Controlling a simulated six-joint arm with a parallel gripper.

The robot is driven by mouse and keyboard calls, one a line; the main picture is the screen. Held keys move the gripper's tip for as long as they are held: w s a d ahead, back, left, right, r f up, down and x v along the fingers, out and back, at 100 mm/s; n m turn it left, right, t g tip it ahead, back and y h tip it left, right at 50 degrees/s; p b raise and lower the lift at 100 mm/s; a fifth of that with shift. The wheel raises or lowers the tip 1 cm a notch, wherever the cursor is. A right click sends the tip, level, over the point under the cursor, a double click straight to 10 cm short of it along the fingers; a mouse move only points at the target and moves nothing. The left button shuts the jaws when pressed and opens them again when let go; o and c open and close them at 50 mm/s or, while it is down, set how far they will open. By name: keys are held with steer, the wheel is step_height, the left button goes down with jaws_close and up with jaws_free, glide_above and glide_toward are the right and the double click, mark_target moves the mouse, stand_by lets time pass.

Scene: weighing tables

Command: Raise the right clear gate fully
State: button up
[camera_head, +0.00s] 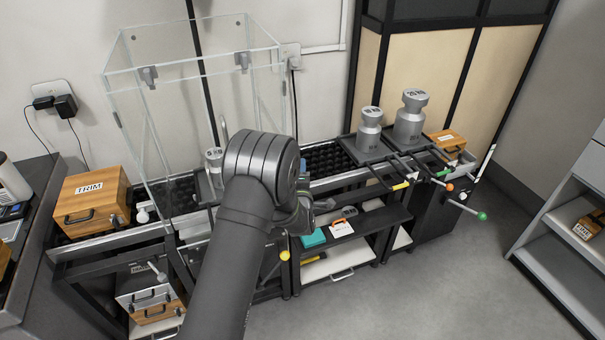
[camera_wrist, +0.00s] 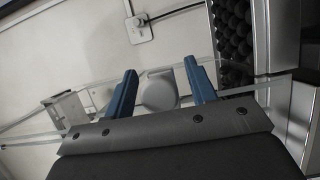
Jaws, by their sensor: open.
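A tall clear case (camera_head: 175,85) stands over the roller line, its side toward my arm showing clear panels. The right clear gate (camera_head: 268,85) appears to be the right-hand panel; my wrist covers its lower part. Grey brackets sit near the case's top, one at left (camera_head: 149,75) and one at right (camera_head: 243,60). My gripper (camera_wrist: 160,67) shows two blue fingers spread apart in the wrist view. A rounded grey piece (camera_wrist: 159,91) lies between them in that view; I cannot tell whether it is the gate's knob or whether the fingers touch it.
A small weight (camera_head: 214,158) stands inside the case. Two larger weights (camera_head: 369,130) (camera_head: 411,117) stand on the right part of the line. A wooden TRIM box (camera_head: 91,200) is at left. Shelves (camera_head: 340,262) stand below the line. Floor (camera_head: 440,290) is clear at right.

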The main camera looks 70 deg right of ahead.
jaws_close()
step_height(320, 180, up, 26)
steer(key=shift+f, duration=0.15)
stand_by(0.4)
steer(key=shift+d, duration=0.1)
jaws_free()
steer(key=v, duration=1.7)
steer(key=shift+a, duration=0.25)
